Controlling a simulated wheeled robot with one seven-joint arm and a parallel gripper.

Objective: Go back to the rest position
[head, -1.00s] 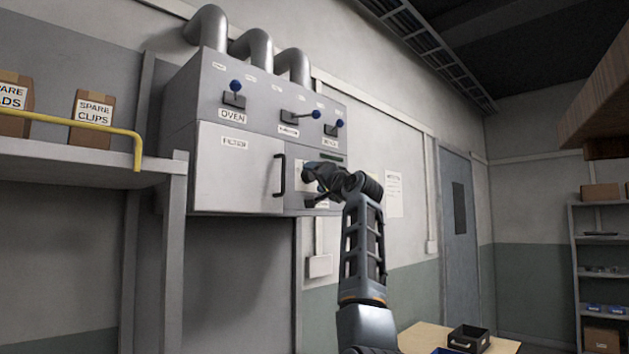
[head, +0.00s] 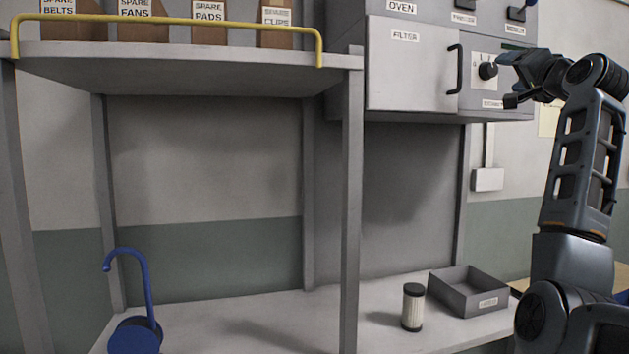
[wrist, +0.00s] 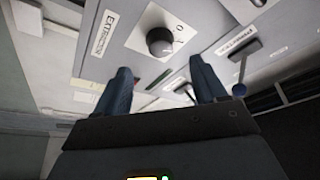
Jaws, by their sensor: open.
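My gripper (head: 508,80) is raised in front of the grey control cabinet at the upper right of the head view. Its fingers point left towards a black round knob (head: 488,71) on the cabinet's light panel. In the wrist view my gripper (wrist: 161,80) has its two dark blue fingers apart with nothing between them. The knob (wrist: 160,42) shows just beyond them, and a gap seems to lie between fingers and knob. My arm reaches up along the right side of the head view.
The cabinet's filter door (head: 412,68) is shut. A steel shelf with a yellow rail (head: 170,20) holds labelled boxes. On the lower counter (head: 270,322) stand a blue hooked object (head: 135,325), a filter cartridge (head: 412,307) and a grey open tray (head: 470,290).

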